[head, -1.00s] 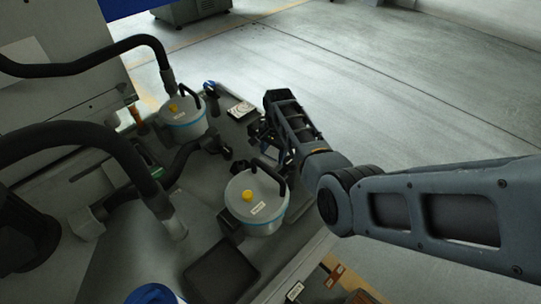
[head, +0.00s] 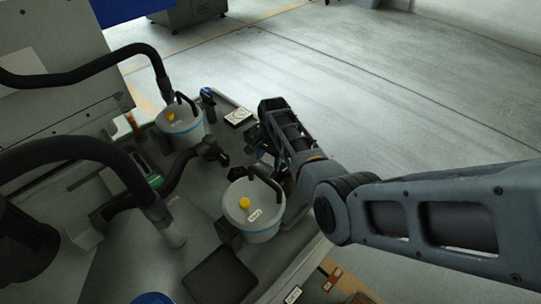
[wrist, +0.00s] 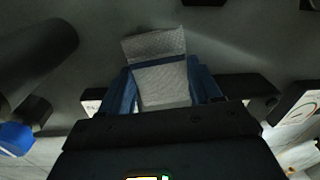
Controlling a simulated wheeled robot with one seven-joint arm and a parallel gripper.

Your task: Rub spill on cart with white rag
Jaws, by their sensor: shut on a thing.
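My gripper (wrist: 165,88) is shut on the white rag (wrist: 158,70), a folded, textured cloth between its two blue fingers in the wrist view. The rag's far edge sticks out past the fingertips, over a plain grey surface. Whether it touches that surface I cannot tell. In the head view my gripper (head: 264,157) is low over the far right part of the grey cart top (head: 197,205), just beyond the nearer white pot. My arm hides most of the rag there. No spill can be made out in either view.
Two white lidded pots with yellow knobs, one near (head: 252,209) and one far (head: 179,123), stand beside my gripper. A blue-topped bottle (head: 207,98) and a small labelled box (head: 238,117) are behind. Thick black hoses (head: 95,150) arch at left. A dark tray (head: 220,274) lies in front.

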